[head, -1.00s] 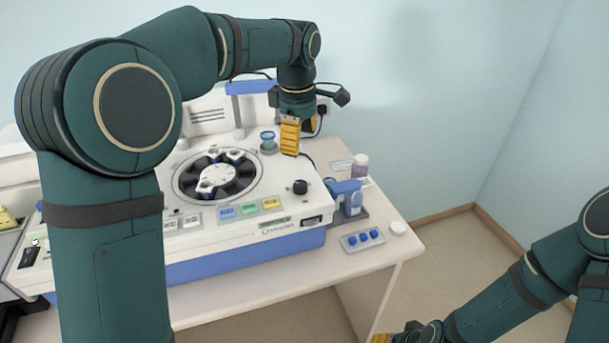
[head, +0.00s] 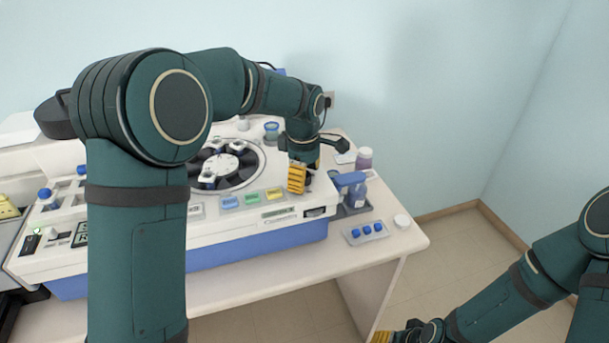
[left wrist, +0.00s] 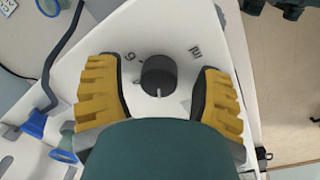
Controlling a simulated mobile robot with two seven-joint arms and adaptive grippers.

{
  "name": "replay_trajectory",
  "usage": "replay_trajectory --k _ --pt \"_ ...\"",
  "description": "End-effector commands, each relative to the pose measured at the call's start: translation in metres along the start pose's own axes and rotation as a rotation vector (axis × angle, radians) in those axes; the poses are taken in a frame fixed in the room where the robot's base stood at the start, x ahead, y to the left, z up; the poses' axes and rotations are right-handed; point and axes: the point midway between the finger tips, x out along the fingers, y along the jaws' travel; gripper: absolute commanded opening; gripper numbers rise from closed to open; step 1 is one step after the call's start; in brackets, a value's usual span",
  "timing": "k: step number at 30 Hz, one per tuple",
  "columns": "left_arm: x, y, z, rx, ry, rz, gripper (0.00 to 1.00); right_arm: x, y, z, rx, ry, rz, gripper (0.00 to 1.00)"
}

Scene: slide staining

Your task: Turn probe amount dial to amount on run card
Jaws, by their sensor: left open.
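The black dial (left wrist: 158,75) stands on the white machine top (left wrist: 165,30). In the left wrist view its short white pointer line faces the bottom of the picture, and printed marks show on either side beyond it. My left gripper (left wrist: 162,82) is open, its yellow fingers on either side of the dial with gaps to it. In the head view the left gripper (head: 298,178) is over the machine's front right corner and hides the dial. My right gripper (head: 395,337) barely shows at the bottom edge; its fingers are mostly cut off. I cannot make out a run card.
The staining machine (head: 250,238) has a round carousel (head: 228,165) left of my gripper and coloured buttons (head: 252,198) in front. A blue holder (head: 352,190), a bottle (head: 364,158), a tray of blue caps (head: 365,232) and a white lid (head: 402,220) stand to the right.

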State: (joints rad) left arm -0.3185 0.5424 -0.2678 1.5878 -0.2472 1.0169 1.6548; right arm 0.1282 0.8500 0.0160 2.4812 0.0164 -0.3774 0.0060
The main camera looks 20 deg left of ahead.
Motion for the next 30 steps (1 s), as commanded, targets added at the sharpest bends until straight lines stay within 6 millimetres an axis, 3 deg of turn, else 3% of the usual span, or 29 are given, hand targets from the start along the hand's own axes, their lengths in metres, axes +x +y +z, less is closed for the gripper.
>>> replay_trajectory --k 6,12,23,30 --pt "-0.0001 0.0 0.0 0.0 0.0 0.0 0.65 0.0 -0.0001 0.0 0.0 0.0 0.0 0.47" --pt "-0.0002 0.0001 0.0001 0.0 0.0 0.0 0.0 -0.0001 -0.0001 0.0001 0.0 0.0 0.0 0.47" --pt "-0.0004 -0.0003 0.0002 0.038 -0.003 -0.001 0.0 -0.0025 -0.0009 -0.0003 0.0 0.0 -0.001 0.47" --pt "-0.0009 -0.0007 0.0003 0.175 -0.011 -0.002 0.0 -0.0098 -0.0033 -0.0012 0.0 0.0 -0.002 0.47"
